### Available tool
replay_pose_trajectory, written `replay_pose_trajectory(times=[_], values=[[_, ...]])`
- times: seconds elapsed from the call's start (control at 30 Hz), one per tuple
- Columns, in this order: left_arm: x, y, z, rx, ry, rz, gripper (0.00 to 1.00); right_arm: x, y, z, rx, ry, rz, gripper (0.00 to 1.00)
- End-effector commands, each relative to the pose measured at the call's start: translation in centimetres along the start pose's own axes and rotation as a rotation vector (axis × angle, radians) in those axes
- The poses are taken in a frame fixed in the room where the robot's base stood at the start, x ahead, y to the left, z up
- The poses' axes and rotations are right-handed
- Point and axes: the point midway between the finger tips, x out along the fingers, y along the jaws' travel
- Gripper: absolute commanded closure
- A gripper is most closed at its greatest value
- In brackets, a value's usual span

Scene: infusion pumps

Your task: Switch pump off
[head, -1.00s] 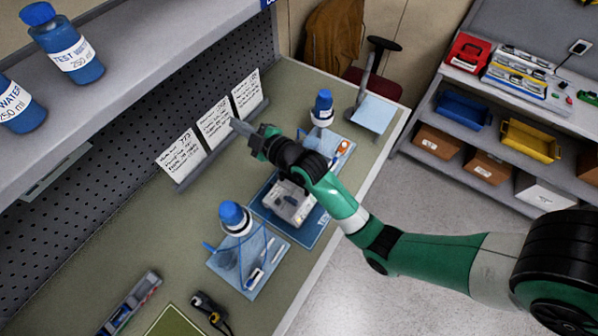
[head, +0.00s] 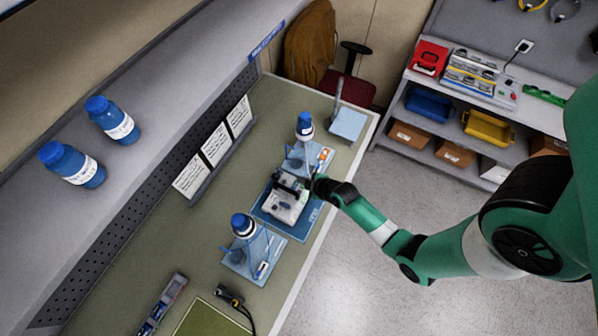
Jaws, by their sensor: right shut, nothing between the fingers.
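The pump (head: 284,209) is a pale box-shaped device on a blue mat (head: 296,230) on the bench. My right gripper (head: 283,181) comes in from the right over the far end of the pump. It is shut with nothing held and hides part of the pump's top. I cannot tell whether the fingertips touch the pump. The pump's switch and display are too small to make out. My left gripper is not in view.
Blue-capped bottles stand on the near (head: 243,226) and far (head: 305,127) sides of the pump. White cards (head: 216,145) lean along the bench's back. Two blue bottles (head: 112,120) stand on the upper shelf. A grey tool tray (head: 163,305) lies at front left.

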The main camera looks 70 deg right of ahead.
Motion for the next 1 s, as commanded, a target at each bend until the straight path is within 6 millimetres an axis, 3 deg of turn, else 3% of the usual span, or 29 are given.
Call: replay_pose_trajectory(times=[0.27,0.73,1.0], values=[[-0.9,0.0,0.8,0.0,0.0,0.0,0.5,0.9,-0.6,0.6,-0.001,0.001,0.0,1.0],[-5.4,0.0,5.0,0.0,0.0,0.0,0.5,5.5,-3.9,3.9,0.0,0.002,0.001,1.0],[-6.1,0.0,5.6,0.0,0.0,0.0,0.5,6.2,-4.4,4.4,0.0,0.002,0.001,1.0]])
